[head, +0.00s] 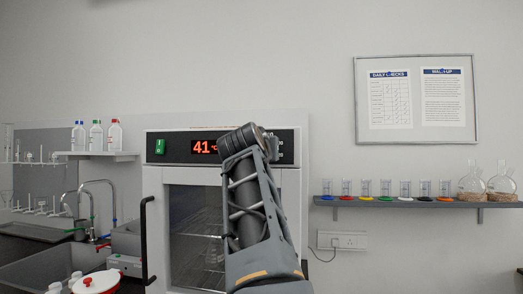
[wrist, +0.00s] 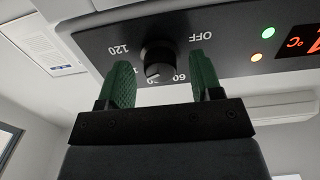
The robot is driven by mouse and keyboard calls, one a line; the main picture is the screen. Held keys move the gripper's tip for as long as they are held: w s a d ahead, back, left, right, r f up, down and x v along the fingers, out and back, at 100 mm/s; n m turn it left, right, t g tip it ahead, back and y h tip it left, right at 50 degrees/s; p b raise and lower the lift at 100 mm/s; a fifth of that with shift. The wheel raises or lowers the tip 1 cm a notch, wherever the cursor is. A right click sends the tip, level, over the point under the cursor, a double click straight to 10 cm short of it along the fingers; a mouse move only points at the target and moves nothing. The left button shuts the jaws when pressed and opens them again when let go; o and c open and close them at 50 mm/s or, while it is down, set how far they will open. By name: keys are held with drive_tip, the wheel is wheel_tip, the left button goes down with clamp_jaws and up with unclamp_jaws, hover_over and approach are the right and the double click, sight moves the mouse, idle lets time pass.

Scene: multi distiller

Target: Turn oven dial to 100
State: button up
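The oven (head: 153,178) is a white cabinet with a glass door and a black control panel (head: 179,146) reading a red 41. In the wrist view, which is upside down, the black round dial (wrist: 158,60) is on the panel (wrist: 231,48), with white labels 120, OFF and 60 around it. A small white mark on the dial points toward a partly hidden number beside 60. My gripper (wrist: 160,62) is open, its two green fingers on either side of the dial with gaps showing. In the head view my arm hides the dial and gripper.
The oven's black door handle (head: 145,240) sticks out at the left. A shelf (head: 416,203) with beakers and flasks is on the right wall. A small shelf (head: 96,154) with bottles and a sink (head: 60,268) are at left.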

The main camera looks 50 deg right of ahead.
drive_tip(key=shift+a, duration=0.1)
drive_tip(key=b+v, duration=0.2)
drive_tip(key=v, duration=1.1)
drive_tip(key=shift+s+a, duration=0.2)
drive_tip(key=shift+a, duration=0.1)
drive_tip(key=shift+w, duration=0.1)
drive_tip(key=w+a+f+n+y+p, duration=0.3)
drive_tip(key=w+f+n+y+p, duration=0.15)
drive_tip(key=f, duration=0.25)
drive_tip(key=w+a+f+n+y+p, duration=0.3)
drive_tip(key=w+a+f+y+p, duration=0.15)
drive_tip(key=f+p, duration=0.2)
drive_tip(key=s+a+f+n+g+y+p, duration=0.1)
drive_tip(key=s+a+f+g+y+p, duration=0.1)
drive_tip(key=a+f, duration=0.2)
drive_tip(key=s+a+f+n+g+y+p, duration=0.2)
drive_tip(key=s+a+f+p, duration=0.1)
drive_tip(key=f, duration=0.7)
drive_tip(key=s+a+f+n+g+y+p, duration=0.1)
drive_tip(key=s+a+f+g+y+p, duration=0.1)
drive_tip(key=f, duration=0.5)
drive_tip(key=a+p, duration=0.1)
drive_tip(key=a, duration=0.1)
drive_tip(key=shift+s+a, duration=0.3)
drive_tip(key=shift+s, duration=0.1)
